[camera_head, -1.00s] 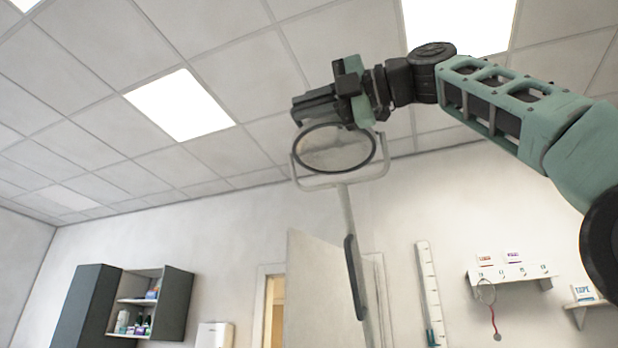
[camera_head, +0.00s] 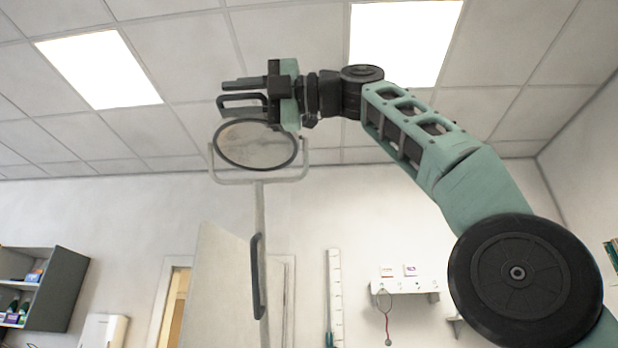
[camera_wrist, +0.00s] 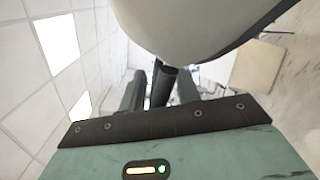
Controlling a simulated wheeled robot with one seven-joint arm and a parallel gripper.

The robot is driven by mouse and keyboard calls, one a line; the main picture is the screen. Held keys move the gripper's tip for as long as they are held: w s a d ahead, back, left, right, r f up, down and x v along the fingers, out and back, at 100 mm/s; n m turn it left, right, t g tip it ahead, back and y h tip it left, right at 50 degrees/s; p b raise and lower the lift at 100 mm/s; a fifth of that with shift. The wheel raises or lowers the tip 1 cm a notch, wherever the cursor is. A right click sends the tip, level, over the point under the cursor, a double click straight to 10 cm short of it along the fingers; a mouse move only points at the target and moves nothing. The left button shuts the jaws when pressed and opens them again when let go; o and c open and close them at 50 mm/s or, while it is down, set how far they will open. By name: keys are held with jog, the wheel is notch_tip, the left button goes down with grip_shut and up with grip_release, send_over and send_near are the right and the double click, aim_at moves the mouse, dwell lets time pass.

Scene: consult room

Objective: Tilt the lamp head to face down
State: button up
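The lamp head (camera_head: 256,146) is a round disc with a dark rim, held in a pale U-shaped yoke (camera_head: 262,181) on a pole. Its broad grey face shows tilted in the head view. A dark loop handle (camera_head: 243,111) stands at its upper edge. My gripper (camera_head: 236,92) points left just above the lamp head, at the handle. In the wrist view, the white back of the lamp head (camera_wrist: 190,25) fills the top. My gripper's fingers (camera_wrist: 170,82) stand apart with a dark bar between them, apparently the handle. Firm contact cannot be told.
The pole has a dark grip (camera_head: 257,275) lower down. Behind are a door (camera_head: 222,285), a ruler-like wall strip (camera_head: 334,300), a wall rack (camera_head: 405,286) and an open cabinet (camera_head: 50,290). Space left of the lamp looks clear.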

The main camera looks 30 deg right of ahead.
jog(key=b+v, duration=0.1)
jog(key=v, duration=1.6)
jog(key=shift+b, duration=0.4)
jog(key=shift+s, duration=0.1)
